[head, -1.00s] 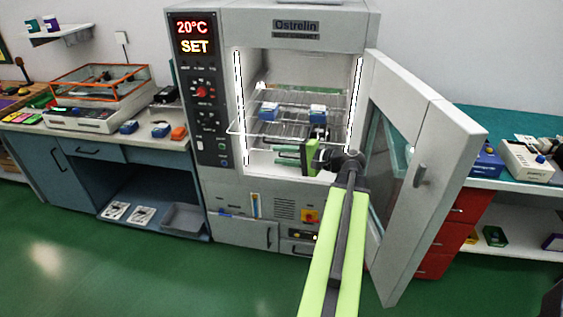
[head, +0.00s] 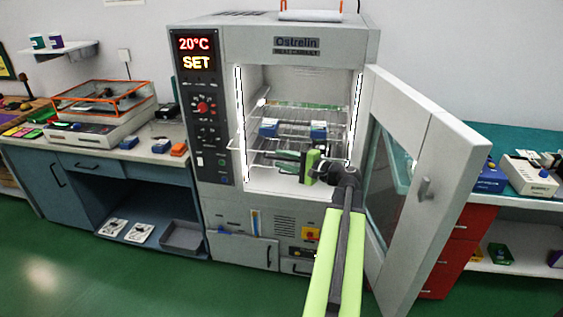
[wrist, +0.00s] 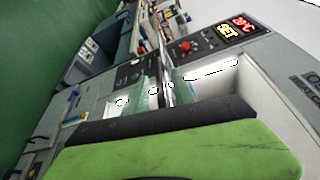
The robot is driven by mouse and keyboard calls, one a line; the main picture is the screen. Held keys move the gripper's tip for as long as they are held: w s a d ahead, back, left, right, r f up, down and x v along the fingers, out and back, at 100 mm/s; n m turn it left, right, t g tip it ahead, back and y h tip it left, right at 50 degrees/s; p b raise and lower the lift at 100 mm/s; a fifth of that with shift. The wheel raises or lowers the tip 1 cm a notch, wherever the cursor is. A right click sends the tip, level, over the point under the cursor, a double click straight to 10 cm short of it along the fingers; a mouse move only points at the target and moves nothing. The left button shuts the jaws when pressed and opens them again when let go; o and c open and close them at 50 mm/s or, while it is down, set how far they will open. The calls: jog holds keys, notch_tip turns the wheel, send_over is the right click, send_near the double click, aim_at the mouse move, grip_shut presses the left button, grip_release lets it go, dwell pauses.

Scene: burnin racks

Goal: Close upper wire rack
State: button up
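The upper wire rack (head: 290,145) is in the open chamber of the Ostrelin cabinet (head: 300,212). Its front left corner sticks out past the opening. A blue-and-white box on the left (head: 268,128) and another on the right (head: 318,130) appear to sit on it. My gripper (head: 290,158), green and dark, is at the chamber mouth, in front of the rack's lower right part and hiding some of it. I cannot tell whether it touches the rack. In the wrist view a large green finger with a dark edge (wrist: 170,135) fills the bottom; the finger gap is unclear.
The cabinet door (head: 425,190) stands wide open on the right, close beside my arm. A control panel (head: 203,110) is left of the opening. A workbench (head: 85,150) stands at left and a red-drawer bench (head: 460,240) at right. The green floor in front is clear.

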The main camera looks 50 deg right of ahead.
grip_shut()
dwell(1.3)
